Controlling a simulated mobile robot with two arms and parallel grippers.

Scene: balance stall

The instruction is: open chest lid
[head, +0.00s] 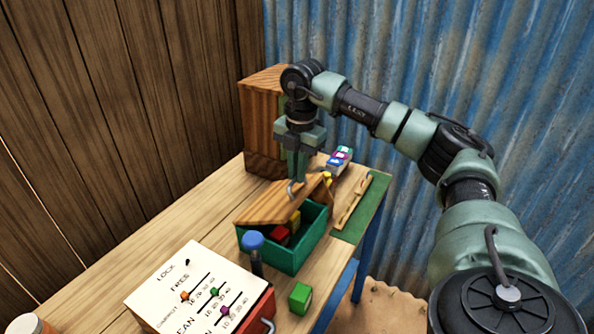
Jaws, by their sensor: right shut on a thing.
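The chest (290,258) is a green box on the wooden table. Its wooden lid (272,208) is tilted up, so the front of the chest is open and red and yellow blocks show inside. My right gripper (297,183) reaches down from above and is shut at the lid's metal handle (291,191). The fingers partly hide the handle. My left gripper is out of view.
A white panel with sliders (199,290) and a blue-capped post (253,241) stand in front of the chest. A green cube (300,298) lies near the table's right edge. A wooden cabinet (262,123) and coloured boxes (340,157) stand behind.

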